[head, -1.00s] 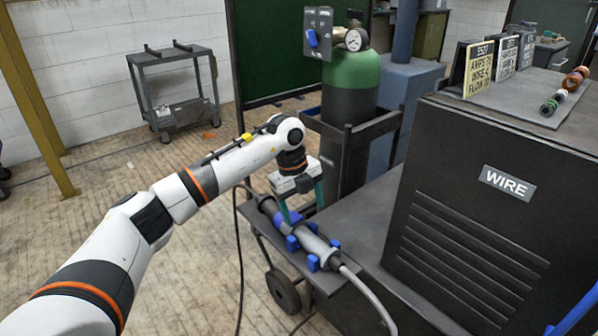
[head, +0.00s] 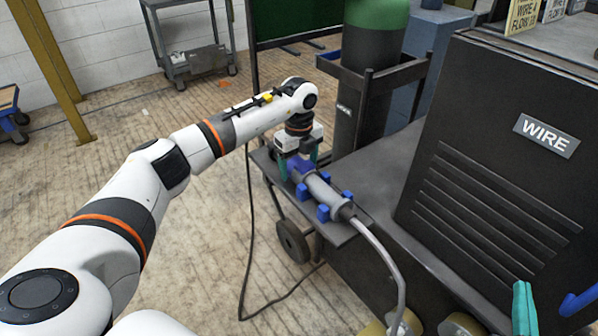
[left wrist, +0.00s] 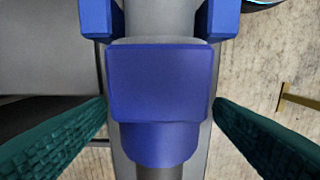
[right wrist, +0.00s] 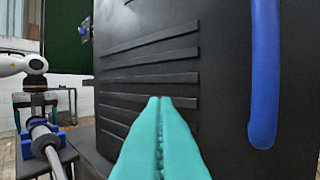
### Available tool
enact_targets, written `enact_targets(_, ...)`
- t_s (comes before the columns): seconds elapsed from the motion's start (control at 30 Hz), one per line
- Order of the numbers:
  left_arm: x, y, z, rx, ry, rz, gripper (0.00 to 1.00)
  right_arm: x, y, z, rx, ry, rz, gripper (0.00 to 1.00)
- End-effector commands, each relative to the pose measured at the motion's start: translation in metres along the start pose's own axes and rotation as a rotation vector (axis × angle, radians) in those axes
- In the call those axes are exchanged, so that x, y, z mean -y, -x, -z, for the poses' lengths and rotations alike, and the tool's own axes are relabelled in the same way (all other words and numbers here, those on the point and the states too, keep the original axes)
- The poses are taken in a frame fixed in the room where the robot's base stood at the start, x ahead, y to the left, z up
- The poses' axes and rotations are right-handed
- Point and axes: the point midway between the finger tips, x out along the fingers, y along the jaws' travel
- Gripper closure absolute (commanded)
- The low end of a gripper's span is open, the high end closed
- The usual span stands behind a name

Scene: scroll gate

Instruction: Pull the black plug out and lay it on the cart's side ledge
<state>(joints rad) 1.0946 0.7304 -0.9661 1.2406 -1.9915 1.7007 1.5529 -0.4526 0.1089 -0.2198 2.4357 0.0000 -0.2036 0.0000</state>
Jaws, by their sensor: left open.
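A grey connector (head: 323,192) lies in blue clamps (head: 323,212) on the cart's side ledge (head: 340,238), with a blue collar (head: 299,168) near its far end. The collar also shows in the left wrist view (left wrist: 160,85). The black plug cannot be made out now; my left gripper covers the far end, where a black cord (head: 249,200) hangs down. My left gripper (left wrist: 160,108) is open, pointing down, one finger on each side of the collar, with gaps visible. My right gripper (right wrist: 160,102) is shut and empty, in front of the black cabinet.
The black cabinet (head: 470,210) marked WIRE stands right of the ledge, with a blue handle (right wrist: 263,80). A grey cable (head: 385,255) leaves the connector's near end. A green-topped cylinder (head: 375,45) stands behind. The ledge has bare room beside the connector.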

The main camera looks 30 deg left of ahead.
Motion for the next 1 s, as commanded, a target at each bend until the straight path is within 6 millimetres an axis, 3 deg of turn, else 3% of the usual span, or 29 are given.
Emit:
enact_targets(0.2, 0.0, -0.017, 0.0, 0.0, 0.0, 0.0, 0.24, -0.003, 0.0, -0.016, 0.112, -0.003, -0.006, 1.0)
enact_targets(0.57, 0.0, -0.019, 0.0, 0.0, -0.001, 0.0, 0.24, -0.003, 0.0, -0.02, 0.135, -0.004, -0.007, 1.0)
enact_targets(0.9, 0.0, -0.019, 0.0, 0.0, -0.001, 0.0, 0.78, -0.003, 0.0, -0.02, 0.134, -0.004, -0.006, 1.0)
enact_targets(0.93, 0.0, -0.019, 0.0, 0.0, -0.001, 0.0, 0.55, -0.003, 0.0, -0.02, 0.134, -0.004, -0.006, 1.0)
enact_targets(1.0, 0.0, -0.019, 0.0, 0.0, -0.001, -0.001, 0.66, -0.003, 0.0, -0.02, 0.134, -0.004, -0.006, 1.0)
